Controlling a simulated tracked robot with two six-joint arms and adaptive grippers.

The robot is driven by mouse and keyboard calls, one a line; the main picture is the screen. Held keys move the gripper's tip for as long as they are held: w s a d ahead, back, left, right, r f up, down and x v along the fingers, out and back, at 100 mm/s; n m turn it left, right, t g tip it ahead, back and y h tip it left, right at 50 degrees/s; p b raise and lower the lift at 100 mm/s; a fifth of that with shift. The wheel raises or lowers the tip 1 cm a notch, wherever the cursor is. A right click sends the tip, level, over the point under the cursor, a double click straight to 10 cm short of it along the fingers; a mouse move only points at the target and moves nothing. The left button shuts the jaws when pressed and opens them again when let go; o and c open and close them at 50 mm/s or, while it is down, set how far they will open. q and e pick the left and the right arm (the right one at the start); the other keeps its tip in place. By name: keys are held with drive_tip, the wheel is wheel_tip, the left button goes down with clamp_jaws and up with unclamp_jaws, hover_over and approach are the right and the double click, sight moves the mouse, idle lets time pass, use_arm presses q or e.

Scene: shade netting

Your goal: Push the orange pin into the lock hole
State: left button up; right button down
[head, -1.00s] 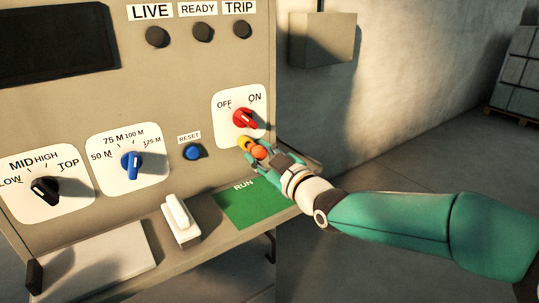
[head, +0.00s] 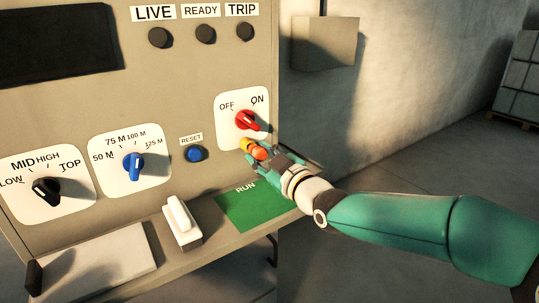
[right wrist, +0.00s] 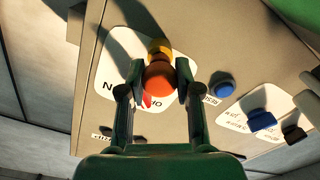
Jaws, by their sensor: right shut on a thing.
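The orange pin (head: 259,153) has a round orange head, seen close up in the right wrist view (right wrist: 159,77). My right gripper (head: 261,159) is shut on it, with a finger on each side of the head. A yellow part (head: 246,144) sits between the orange head and the white ON/OFF plate (head: 229,104), below the red knob (head: 246,120). It also shows in the right wrist view (right wrist: 160,48). The lock hole itself is hidden, and I cannot tell how deep the pin sits. My left gripper is not in view.
The blue reset button (head: 194,154), blue range knob (head: 132,162) and black knob (head: 46,190) are left of the gripper. A ledge below holds a white switch (head: 181,219) and a green RUN patch (head: 250,205). A wall box (head: 325,41) is at right.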

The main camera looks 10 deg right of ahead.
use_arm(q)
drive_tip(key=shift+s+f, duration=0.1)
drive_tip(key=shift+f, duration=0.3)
use_arm(e)
drive_tip(key=shift+w+a+f, duration=0.1)
drive_tip(key=shift+w, duration=0.15)
drive_tip(key=shift+w, duration=0.2)
drive_tip(key=c, duration=0.7)
unclamp_jaws()
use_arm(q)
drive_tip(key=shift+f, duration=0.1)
use_arm(e)
drive_tip(key=shift+s, duration=0.1)
drive_tip(key=shift+s, duration=0.45)
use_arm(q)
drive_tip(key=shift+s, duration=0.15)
use_arm(e)
drive_tip(key=v, duration=0.8)
drive_tip(key=shift+s+r, duration=0.1)
drive_tip(key=shift+r, duration=0.2)
